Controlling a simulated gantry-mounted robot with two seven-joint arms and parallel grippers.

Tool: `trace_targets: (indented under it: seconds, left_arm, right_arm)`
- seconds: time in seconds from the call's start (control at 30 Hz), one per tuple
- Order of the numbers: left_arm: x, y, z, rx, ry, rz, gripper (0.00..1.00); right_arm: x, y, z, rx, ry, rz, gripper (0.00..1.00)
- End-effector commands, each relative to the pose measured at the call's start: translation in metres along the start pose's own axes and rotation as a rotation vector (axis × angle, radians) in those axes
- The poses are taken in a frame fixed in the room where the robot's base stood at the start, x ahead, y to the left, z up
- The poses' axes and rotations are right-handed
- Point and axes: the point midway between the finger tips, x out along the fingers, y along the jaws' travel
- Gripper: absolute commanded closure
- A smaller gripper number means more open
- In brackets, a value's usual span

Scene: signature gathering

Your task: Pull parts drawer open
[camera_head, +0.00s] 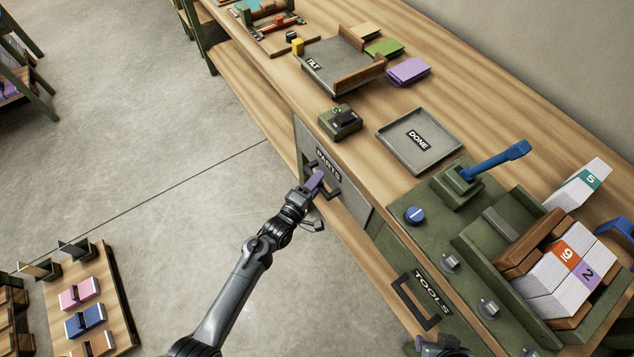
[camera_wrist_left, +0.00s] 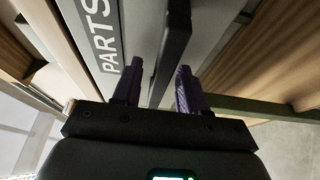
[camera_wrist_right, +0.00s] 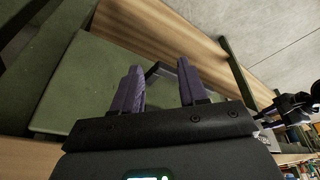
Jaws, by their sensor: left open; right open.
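The grey parts drawer (camera_head: 352,192) is in the bench front, with a white-on-black PARTS label (camera_head: 328,164) and a dark bar handle (camera_head: 332,192). Its front looks flush with the bench. My left gripper (camera_head: 316,182) is at this handle, with purple fingers open. In the left wrist view the handle (camera_wrist_left: 177,40) runs up between the two open fingers (camera_wrist_left: 158,75), and I see no clear grip on it. My right gripper (camera_wrist_right: 160,78) is open in the right wrist view, facing a green drawer front; in the head view only part of it shows at the bottom edge.
The green TOOLS drawer (camera_head: 398,262) with a dark handle (camera_head: 408,298) is to the right. On the bench are a DONE tray (camera_head: 390,136), a small green switch box (camera_head: 340,122), a TILT tray (camera_head: 340,75) and a green machine with a blue lever (camera_head: 495,160). The floor before the drawer is clear.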

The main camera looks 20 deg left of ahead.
Motion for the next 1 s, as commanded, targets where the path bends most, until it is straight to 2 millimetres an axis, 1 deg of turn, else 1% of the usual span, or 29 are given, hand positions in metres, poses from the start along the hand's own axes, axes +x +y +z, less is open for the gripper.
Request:
trace_targets:
  seconds: [0.1, 0.33, 0.37, 0.63, 1.0]
  left_arm:
    - [0.0036, 0.0002, 0.0002, 0.000, 0.000, 0.000, 0.57]
    - [0.0037, 0.0003, 0.0002, 0.000, 0.000, 0.000, 0.57]
    - [0.0037, 0.0003, 0.0002, 0.000, 0.000, 0.000, 0.59]
    - [0.0035, 0.0003, 0.0002, 0.000, 0.000, 0.000, 1.00]
    - [0.0024, 0.0008, 0.0006, 0.000, -0.003, 0.000, 1.00]
  right_arm:
    - [0.0010, -0.0001, 0.0002, 0.000, 0.000, 0.000, 0.57]
    - [0.0009, 0.0003, 0.0002, -0.002, 0.000, 0.001, 0.57]
    - [0.0010, 0.0004, 0.0002, -0.002, 0.000, 0.001, 0.57]
    - [0.0011, 0.0018, 0.0006, -0.008, -0.001, 0.006, 0.57]
    - [-0.0001, 0.0018, 0.0000, -0.007, -0.001, 0.006, 0.57]
